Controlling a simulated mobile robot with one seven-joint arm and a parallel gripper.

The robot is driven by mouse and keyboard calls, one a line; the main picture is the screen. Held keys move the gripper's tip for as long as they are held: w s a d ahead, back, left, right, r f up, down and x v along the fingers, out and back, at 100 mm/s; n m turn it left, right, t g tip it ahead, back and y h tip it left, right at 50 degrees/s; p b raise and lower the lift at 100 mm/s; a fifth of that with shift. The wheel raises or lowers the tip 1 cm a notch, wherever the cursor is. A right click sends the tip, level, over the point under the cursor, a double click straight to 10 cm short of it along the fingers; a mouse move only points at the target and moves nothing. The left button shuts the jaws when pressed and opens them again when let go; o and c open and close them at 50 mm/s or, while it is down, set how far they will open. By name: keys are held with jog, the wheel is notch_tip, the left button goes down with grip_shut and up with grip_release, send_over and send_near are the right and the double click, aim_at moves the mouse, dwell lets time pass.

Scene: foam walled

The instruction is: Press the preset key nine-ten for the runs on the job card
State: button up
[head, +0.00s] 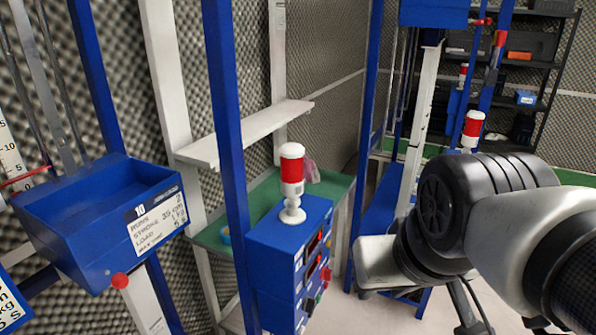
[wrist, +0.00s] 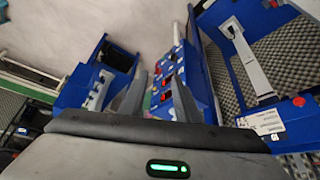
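A blue control box (head: 285,240) with a red-and-white beacon (head: 292,180) on top stands at the middle of the head view. Its key face is seen edge-on, with dark displays and red and green keys; I cannot read which is nine-ten. In the wrist view the key face (wrist: 168,82) shows red keys beyond my gripper (wrist: 160,95). The gripper's two grey fingers look apart, with nothing seen between them. A white card (head: 155,222) marked 10, with stroke and load lines, is on a blue tray.
The blue tray (head: 75,215) with a red knob (head: 120,281) is at the left. A blue post (head: 222,110) rises just left of the control box. A green bench (head: 262,200) lies behind it. Another beacon (head: 472,128) and a dark shelf rack (head: 535,60) are at the right.

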grip_shut()
dwell(1.8)
